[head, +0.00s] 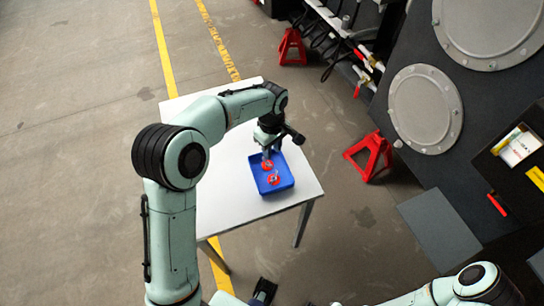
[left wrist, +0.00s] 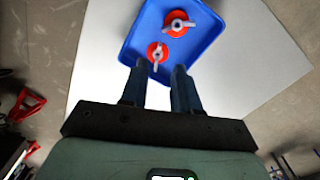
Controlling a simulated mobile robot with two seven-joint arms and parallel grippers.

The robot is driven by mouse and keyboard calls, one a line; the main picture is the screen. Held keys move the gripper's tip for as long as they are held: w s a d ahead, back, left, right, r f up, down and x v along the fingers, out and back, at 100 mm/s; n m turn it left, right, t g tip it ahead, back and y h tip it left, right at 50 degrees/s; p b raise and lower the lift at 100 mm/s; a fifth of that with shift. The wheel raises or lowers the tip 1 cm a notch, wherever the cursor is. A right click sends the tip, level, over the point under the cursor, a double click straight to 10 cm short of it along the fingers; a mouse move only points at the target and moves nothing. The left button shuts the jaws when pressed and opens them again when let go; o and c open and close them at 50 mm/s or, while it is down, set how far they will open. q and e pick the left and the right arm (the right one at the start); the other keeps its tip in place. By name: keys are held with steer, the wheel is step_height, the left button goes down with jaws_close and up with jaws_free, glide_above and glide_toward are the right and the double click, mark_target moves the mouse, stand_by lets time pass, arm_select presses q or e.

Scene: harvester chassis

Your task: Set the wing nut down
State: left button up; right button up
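Two red round pieces, each with a grey wing nut on top, are in a blue tray (head: 284,186). One wing nut (head: 267,164) is at the tray's far side, the other (head: 274,179) nearer its middle. My left gripper (head: 266,154) points down over the tray's far side. In the left wrist view its two fingers (left wrist: 160,68) are apart with nothing between them. The smaller-looking wing nut (left wrist: 157,53) lies just past the fingertips, and the larger-looking one (left wrist: 178,25) is farther off.
The tray stands on a white table (head: 230,178) with bare top around it. Red stands (head: 371,157) and the dark chassis with round grey covers (head: 425,108) are to the right. Open floor lies to the left.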

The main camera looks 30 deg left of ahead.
arm_select(q)
steer(key=shift+r, duration=1.85)
